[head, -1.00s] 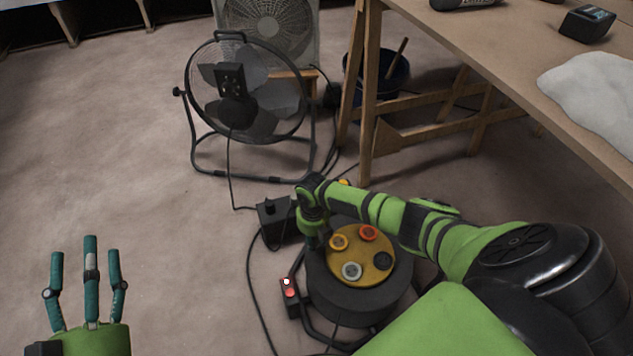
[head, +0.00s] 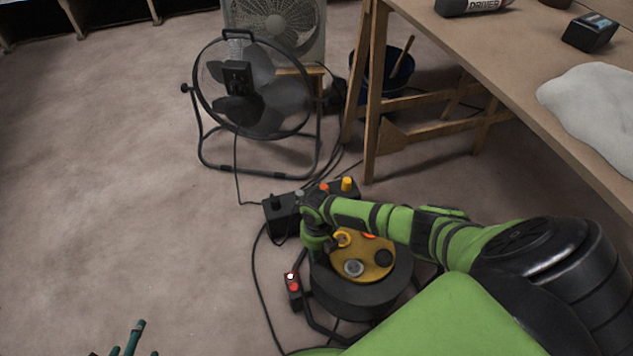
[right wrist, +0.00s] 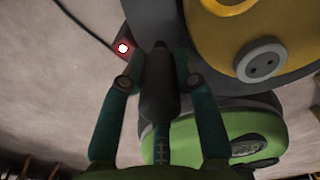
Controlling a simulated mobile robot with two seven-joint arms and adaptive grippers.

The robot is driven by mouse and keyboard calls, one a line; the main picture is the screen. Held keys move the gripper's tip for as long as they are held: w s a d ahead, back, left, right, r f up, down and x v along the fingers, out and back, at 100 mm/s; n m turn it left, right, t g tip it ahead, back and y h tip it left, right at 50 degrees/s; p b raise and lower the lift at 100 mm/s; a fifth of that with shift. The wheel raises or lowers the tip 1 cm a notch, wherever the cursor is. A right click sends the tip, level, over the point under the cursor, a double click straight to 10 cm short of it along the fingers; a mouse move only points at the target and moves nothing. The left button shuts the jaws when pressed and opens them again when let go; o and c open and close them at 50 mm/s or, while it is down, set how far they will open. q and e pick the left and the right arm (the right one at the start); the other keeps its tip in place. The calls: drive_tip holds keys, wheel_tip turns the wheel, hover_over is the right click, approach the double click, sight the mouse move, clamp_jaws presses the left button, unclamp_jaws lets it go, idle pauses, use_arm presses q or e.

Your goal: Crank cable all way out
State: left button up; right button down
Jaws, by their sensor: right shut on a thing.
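The cable reel (head: 360,291) is a dark drum on a black tube stand, with a yellow face carrying round sockets. My right gripper (head: 316,248) is at the left edge of the yellow face. In the right wrist view my right gripper (right wrist: 158,75) is shut on a dark cylindrical crank handle (right wrist: 158,95), with fingers on both sides. The yellow face (right wrist: 224,28) and a grey socket (right wrist: 261,61) show beside it. A black cable (head: 258,290) lies on the floor left of the reel. My left gripper (head: 128,345) shows only its separated fingertips at the bottom edge.
A floor fan (head: 253,85) stands behind the reel, with a box fan (head: 275,28) farther back. A black box (head: 283,217) sits close to the reel. A wooden workbench (head: 500,60) is at right, a dark bucket (head: 372,75) under it. Floor at left is clear.

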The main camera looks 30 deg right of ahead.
drive_tip(key=shift+s+a, duration=0.1)
drive_tip(key=shift+a, duration=0.25)
drive_tip(key=c, duration=1)
unclamp_jaws()
drive_tip(key=shift+o, duration=0.3)
drive_tip(key=shift+d, duration=0.1)
drive_tip(key=shift+d, duration=0.1)
wheel_tip(320, 180, up, 12)
